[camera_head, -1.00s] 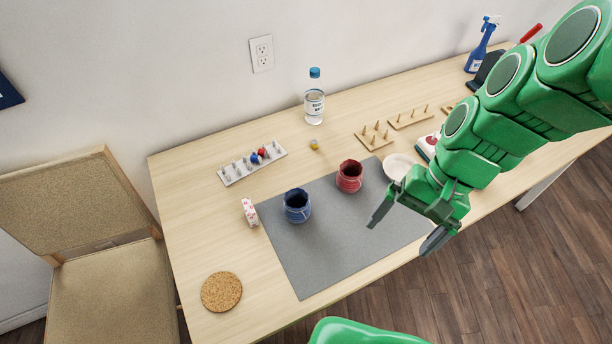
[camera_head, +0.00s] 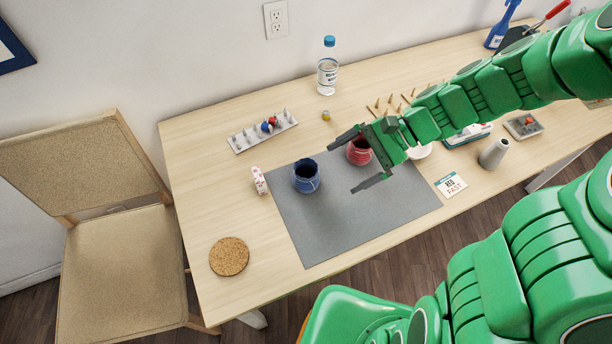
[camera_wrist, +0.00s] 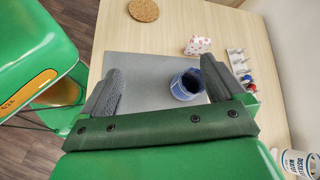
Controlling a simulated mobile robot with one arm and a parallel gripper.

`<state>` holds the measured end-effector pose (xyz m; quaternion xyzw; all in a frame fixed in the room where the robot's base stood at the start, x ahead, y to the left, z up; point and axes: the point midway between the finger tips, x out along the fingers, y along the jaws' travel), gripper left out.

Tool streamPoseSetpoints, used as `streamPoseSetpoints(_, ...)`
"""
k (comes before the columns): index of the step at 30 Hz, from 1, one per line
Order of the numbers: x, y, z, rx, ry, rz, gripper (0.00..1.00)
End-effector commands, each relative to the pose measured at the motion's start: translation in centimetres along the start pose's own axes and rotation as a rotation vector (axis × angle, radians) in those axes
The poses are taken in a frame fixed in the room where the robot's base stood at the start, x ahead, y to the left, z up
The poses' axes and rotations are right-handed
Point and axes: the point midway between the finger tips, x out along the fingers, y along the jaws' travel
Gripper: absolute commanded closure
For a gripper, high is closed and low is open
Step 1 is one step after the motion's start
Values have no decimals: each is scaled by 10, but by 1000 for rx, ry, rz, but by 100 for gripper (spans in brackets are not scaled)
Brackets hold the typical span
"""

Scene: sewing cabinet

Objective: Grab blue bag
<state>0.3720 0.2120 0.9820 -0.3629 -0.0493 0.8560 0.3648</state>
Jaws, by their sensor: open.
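The blue bag (camera_head: 306,176) stands upright and open-topped on the grey mat (camera_head: 330,225). My gripper (camera_head: 350,163) is open and empty, to the right of the blue bag and apart from it, its fingers pointing towards it. The red bag (camera_head: 360,151) stands behind my gripper, partly hidden by it. In the wrist view the blue bag (camera_wrist: 186,84) shows between the two fingers, closer to the right one, beyond the fingertips of my gripper (camera_wrist: 160,85).
A patterned pink-white item (camera_head: 259,181) lies left of the mat, with a peg rack (camera_head: 262,131) behind it. A cork coaster (camera_head: 229,256) lies front left. A bottle (camera_head: 327,68) stands at the back. The mat's front part is clear.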

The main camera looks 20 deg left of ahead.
Motion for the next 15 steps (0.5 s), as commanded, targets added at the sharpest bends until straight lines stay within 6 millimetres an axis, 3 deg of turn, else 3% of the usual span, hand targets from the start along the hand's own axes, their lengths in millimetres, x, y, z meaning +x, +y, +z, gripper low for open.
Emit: streamPoseSetpoints(15, 44, -30, -74, 332, -159, -175, 3)
